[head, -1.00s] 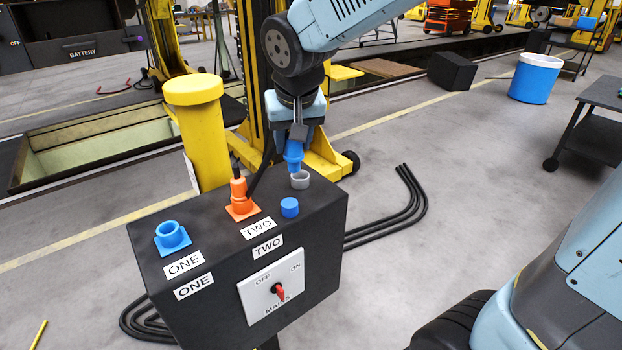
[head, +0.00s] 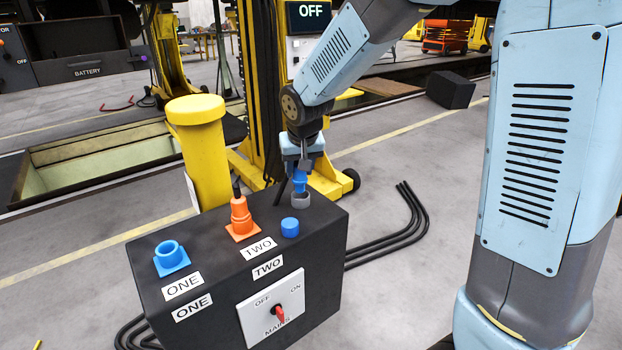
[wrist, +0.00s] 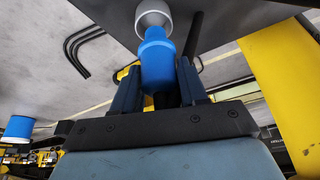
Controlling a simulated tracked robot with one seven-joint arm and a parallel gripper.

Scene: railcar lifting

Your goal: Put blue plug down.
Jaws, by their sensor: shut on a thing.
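The blue plug (head: 299,181) is upright in the jaws of my gripper (head: 301,169), over the back right corner of the black box (head: 190,250). In the wrist view the blue plug (wrist: 157,62) shows between the two dark fingers of my gripper (wrist: 157,80), which is shut on it. The plug's front end meets the grey round holder (head: 301,200) on the box top. The holder also shows in the wrist view (wrist: 153,14). I cannot tell how deep the plug's end sits in it.
On the box top are a blue socket (head: 171,257) marked ONE, an orange plug (head: 240,214) in the socket marked TWO, and a blue cap (head: 290,227). A yellow post (head: 205,150) and a yellow lifting column (head: 262,90) stand behind. Black cables (head: 405,225) lie right.

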